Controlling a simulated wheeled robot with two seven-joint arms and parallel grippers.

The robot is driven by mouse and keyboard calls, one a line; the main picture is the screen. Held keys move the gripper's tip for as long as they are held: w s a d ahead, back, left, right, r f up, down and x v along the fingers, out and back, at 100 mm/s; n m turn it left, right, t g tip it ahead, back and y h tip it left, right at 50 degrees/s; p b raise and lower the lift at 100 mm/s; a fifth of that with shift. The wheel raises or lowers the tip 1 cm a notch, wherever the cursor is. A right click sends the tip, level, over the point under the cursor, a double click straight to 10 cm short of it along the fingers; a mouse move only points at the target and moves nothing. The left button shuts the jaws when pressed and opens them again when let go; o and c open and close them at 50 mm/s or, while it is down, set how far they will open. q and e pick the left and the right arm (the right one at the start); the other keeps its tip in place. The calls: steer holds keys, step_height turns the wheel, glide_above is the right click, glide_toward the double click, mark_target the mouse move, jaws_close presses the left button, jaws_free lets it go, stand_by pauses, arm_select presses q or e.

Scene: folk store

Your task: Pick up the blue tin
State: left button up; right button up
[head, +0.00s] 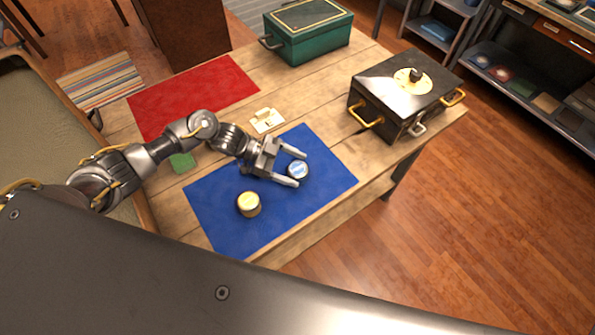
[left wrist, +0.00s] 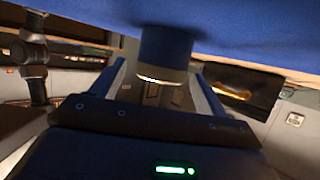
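The blue tin (head: 298,170) is small and round with a blue and white lid. It stands on the blue mat (head: 325,190) near the mat's right half. My left gripper (head: 297,169) is open, with one finger on each side of the tin near the fingertips. In the left wrist view the tin (left wrist: 165,50) shows as a dark blue cylinder with a pale rim, between the two spread fingers; I cannot tell whether either finger touches it. My right gripper is not in view.
A yellow-lidded tin (head: 249,205) stands on the blue mat, lower left of the gripper. A black chest (head: 400,95) with gold handles and a green box (head: 308,30) stand further back. A red mat (head: 195,95) is bare. A small cream object (head: 266,120) lies beyond the gripper.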

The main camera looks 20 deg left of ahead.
arm_select(q)
steer(key=c, duration=0.9)
steer(key=shift+r, duration=0.55)
steer(key=a+r+b, duration=0.1)
steer(key=a+r, duration=0.3)
steer(key=w+a+r+b, duration=0.1)
steer(key=a+r+b, duration=0.1)
steer(key=a+r, duration=0.2)
steer(key=w+a+r+b, duration=0.1)
steer(key=a+r+b, duration=0.1)
steer(key=a+r, duration=0.2)
steer(key=shift+w+a, duration=0.25)
steer(key=shift+a, duration=0.65)
